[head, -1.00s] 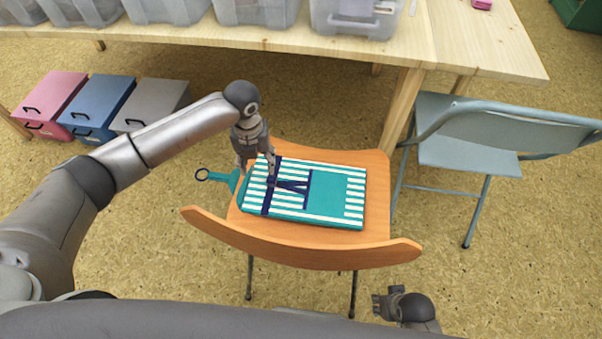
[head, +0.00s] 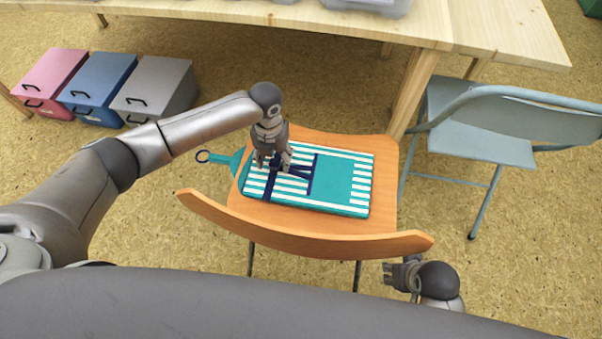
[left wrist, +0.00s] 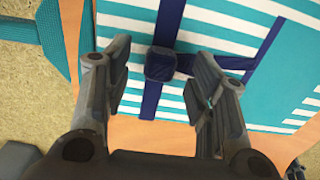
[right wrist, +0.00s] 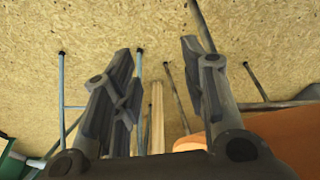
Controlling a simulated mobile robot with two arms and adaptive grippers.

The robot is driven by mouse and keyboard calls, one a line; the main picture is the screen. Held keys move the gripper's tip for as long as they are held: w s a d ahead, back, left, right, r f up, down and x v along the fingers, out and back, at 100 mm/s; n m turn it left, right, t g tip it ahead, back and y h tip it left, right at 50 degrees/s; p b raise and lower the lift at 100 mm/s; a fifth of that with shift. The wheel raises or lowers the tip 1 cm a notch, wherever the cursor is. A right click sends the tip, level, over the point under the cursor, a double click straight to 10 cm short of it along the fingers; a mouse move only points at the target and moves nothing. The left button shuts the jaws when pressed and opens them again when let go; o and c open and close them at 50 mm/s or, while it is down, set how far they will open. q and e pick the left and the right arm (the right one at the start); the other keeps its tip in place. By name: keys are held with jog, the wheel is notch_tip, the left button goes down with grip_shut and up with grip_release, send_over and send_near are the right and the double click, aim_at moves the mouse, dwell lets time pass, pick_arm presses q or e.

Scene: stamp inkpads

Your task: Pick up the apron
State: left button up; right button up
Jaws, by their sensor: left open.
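The apron (head: 335,190) is a folded teal and white striped bundle with navy ties, lying flat on the wooden chair seat (head: 315,226). A teal strap with a loop (head: 217,158) sticks out past its left end. My left gripper (head: 274,166) points down over the left part of the apron. In the left wrist view the apron (left wrist: 225,25) lies below the parted fingers, with a dark tie knot (left wrist: 160,65) showing between them. The left gripper is open and empty. My right gripper (head: 391,275) is beside the chair's backrest, its fingers parted and empty in the right wrist view (right wrist: 157,60).
The chair's curved backrest (head: 300,237) stands on my side of the seat. A wooden table (head: 330,30) with bins is behind the chair. A grey-blue folding chair (head: 480,130) stands to the right. Pink (head: 50,80), blue (head: 97,90) and grey (head: 153,90) boxes sit on the floor at left.

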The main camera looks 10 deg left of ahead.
pick_arm(q)
jog(key=shift+f, duration=0.95)
grip_shut()
pick_arm(e)
jog(key=shift+r, duration=0.9)
